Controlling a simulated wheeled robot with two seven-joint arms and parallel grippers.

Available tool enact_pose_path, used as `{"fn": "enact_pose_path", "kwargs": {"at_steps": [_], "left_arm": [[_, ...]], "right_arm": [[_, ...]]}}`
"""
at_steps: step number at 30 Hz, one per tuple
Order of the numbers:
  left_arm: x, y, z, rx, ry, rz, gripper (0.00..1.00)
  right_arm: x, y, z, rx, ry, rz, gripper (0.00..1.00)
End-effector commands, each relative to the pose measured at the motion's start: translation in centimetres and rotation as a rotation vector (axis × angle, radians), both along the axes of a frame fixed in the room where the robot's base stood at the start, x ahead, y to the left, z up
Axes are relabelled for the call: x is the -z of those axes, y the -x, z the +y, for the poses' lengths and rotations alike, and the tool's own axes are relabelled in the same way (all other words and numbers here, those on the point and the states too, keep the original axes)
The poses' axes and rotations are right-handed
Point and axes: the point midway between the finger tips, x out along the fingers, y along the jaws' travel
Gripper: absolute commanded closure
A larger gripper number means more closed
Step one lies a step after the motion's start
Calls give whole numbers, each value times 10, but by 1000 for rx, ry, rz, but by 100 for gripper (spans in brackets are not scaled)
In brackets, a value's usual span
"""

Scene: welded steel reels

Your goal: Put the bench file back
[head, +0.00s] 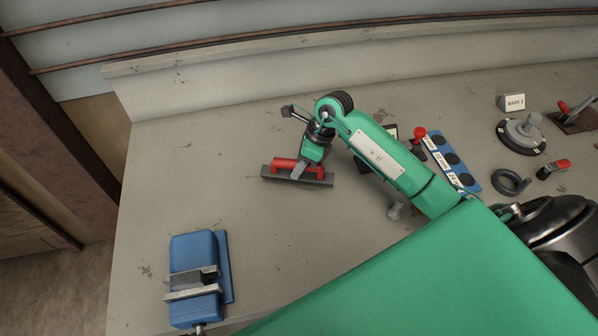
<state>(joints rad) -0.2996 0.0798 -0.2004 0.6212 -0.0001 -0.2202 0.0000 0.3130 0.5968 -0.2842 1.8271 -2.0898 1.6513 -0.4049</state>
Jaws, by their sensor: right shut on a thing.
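The bench file (325,183), as I take it, is a long dark ribbed bar with a red grip along its top. It is on or just above the grey bench, left of the middle in the head view; I cannot tell whether it touches. My right gripper (299,170) comes down over it from the green arm and is shut on its red grip. The fingers hide part of the grip. My left gripper is not in view.
A blue vise (193,249) stands at the front left. Right of my arm are a blue rack (452,160) with dark round spots and labels, a round knobbed plate (521,137), a dark ring (511,183) and a "MARK" sign (512,103).

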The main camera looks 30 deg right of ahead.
Motion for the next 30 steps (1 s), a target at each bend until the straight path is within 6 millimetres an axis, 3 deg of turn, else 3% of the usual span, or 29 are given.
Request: {"fn": "enact_pose_path", "kwargs": {"at_steps": [7, 18, 19, 22, 30], "left_arm": [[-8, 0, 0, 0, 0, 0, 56], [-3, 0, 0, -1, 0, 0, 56], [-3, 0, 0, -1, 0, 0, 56], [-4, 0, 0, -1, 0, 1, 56], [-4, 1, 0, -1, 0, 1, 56]], "right_arm": [[31, 0, 1, 0, -2, 1, 100], [37, 0, 0, -1, 0, -2, 100], [38, 0, 0, 0, 1, 1, 73], [37, 0, 0, 0, 1, 1, 53], [37, 1, 0, 0, 2, 3, 53]]}}
